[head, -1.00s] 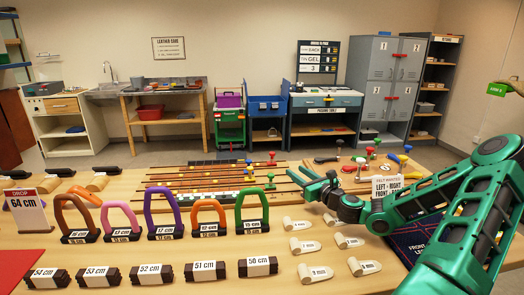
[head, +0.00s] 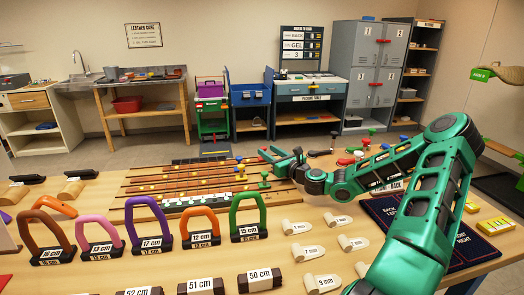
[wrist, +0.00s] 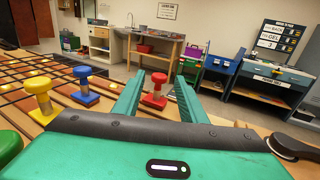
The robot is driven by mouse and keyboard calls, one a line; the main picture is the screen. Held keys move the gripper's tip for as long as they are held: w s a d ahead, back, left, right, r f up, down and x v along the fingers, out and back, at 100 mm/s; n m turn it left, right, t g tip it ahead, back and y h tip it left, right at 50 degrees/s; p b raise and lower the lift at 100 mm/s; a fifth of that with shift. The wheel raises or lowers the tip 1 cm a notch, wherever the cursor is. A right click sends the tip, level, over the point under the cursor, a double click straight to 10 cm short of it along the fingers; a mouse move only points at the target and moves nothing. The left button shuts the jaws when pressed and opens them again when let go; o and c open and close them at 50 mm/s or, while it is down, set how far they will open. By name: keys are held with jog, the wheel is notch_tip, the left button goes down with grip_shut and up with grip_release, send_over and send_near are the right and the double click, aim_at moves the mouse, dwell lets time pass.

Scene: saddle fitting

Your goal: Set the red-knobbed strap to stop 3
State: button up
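Stop numbers are not readable.
A green knob (head: 264,178) stands nearer to me on the board. A dark mat (head: 480,245) is at right.

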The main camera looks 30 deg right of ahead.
aim_at(265, 149)
jog(key=shift+w+a, duration=0.2)
jog(key=shift+w, duration=1.95)
grip_shut()
